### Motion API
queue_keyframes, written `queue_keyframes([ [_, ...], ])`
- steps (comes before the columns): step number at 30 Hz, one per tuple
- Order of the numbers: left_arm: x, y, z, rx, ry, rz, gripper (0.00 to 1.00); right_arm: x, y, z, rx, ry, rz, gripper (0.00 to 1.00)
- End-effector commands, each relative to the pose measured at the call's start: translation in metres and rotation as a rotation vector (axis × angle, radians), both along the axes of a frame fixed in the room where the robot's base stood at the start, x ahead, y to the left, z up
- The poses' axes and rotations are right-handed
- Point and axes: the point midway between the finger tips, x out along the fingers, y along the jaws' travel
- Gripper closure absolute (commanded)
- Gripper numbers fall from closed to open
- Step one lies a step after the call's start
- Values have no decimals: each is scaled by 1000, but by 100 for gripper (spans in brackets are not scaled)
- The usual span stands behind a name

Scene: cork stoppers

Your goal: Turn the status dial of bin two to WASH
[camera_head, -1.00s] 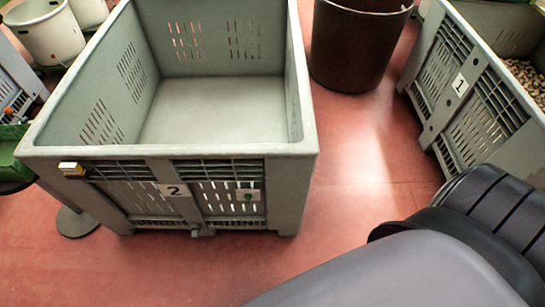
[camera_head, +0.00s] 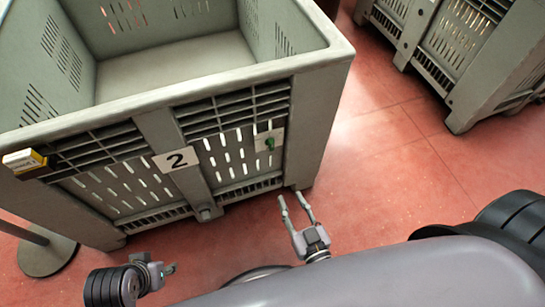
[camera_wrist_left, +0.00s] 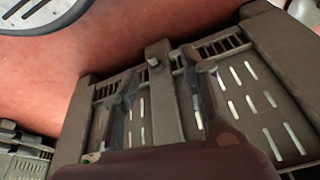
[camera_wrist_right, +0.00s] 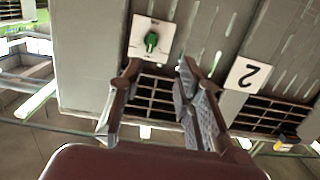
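Bin two is a grey slatted bin (camera_head: 225,78) with a white "2" label (camera_head: 176,160). Its status dial is a green knob (camera_head: 269,143) on a pale plate on the front, right of the label. The dial also shows in the right wrist view (camera_wrist_right: 151,42), its lettering too small to read. My right gripper (camera_head: 291,197) is open and empty, below the dial and apart from it; its fingers (camera_wrist_right: 159,68) point toward the bin front. My left gripper (camera_head: 173,268) is low in front of the bin; its fingers (camera_wrist_left: 165,85) are spread and empty.
A yellow-and-white block (camera_head: 24,161) sits on the bin's front left rim. A round grey base with a post (camera_head: 46,254) stands at the left. Another grey bin (camera_head: 455,45) stands at the upper right. Red floor between the bins (camera_head: 385,150) is clear.

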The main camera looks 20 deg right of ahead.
Motion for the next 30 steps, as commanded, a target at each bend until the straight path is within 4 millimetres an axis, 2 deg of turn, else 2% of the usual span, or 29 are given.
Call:
queue_keyframes([
  [6,-9,2,19,-1,-15,1,60,6,-6,21,2,-93,-28,68],
  [10,-9,2,19,0,-15,1,60,20,-6,23,2,-100,-29,68],
  [20,-5,1,8,-4,-32,1,60,89,-3,22,2,-98,-28,68],
  [21,-2,0,7,-6,-43,-1,60,98,-3,22,2,-99,-28,68],
  [24,22,-7,12,-28,-151,-9,60,120,-2,22,2,-98,-28,68],
  [30,57,-19,25,-64,-320,-22,60,155,-1,22,3,-96,-28,68],
])
